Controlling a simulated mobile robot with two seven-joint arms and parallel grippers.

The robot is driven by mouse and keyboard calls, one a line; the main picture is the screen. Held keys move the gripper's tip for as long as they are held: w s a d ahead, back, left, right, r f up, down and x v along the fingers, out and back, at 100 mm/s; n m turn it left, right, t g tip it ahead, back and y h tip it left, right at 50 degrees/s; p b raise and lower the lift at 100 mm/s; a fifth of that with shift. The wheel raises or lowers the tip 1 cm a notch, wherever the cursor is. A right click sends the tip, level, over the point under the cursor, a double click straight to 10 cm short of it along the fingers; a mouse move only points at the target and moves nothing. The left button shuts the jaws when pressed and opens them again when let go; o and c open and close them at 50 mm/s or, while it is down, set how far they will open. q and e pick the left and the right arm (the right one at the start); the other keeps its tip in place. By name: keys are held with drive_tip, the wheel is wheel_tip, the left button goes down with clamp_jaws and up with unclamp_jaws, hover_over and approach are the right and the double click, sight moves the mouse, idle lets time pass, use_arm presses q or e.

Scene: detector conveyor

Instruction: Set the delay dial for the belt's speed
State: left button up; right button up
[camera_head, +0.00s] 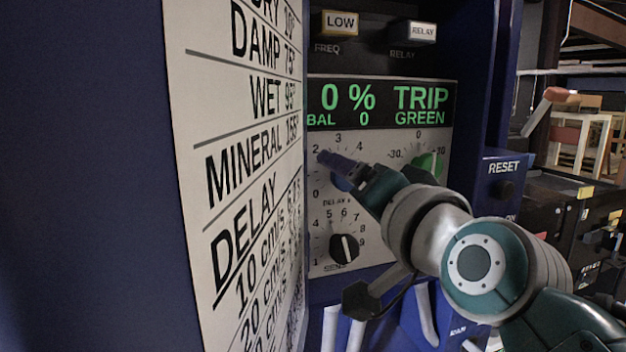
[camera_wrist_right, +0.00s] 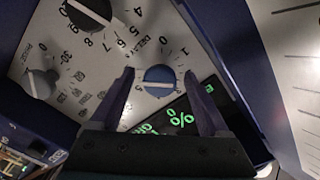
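The delay dial is a blue round knob (camera_wrist_right: 159,80) on the light control panel (camera_wrist_right: 95,60), with printed numbers around it. In the head view it is mostly hidden behind my right gripper (camera_head: 335,163). In the right wrist view, my right gripper (camera_wrist_right: 160,74) is open, one finger on each side of the knob. I cannot tell whether either finger touches it. The chart (camera_head: 235,190) at the left has a DELAY section with belt speeds in cm/s; its lower lines are steeply angled. My left gripper is not in view.
Below the delay dial is a black SENS knob (camera_head: 344,248); to its right is a green knob (camera_head: 428,163). The display (camera_head: 380,105) above reads 0 %, TRIP, GREEN. The chart wall stands close on the left. A RESET box (camera_head: 503,172) is at the right.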

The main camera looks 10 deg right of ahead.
drive_tip(key=s+d+b, duration=0.2)
drive_tip(key=s+b, duration=0.2)
drive_tip(key=s, duration=0.5)
drive_tip(key=shift+s, duration=0.4)
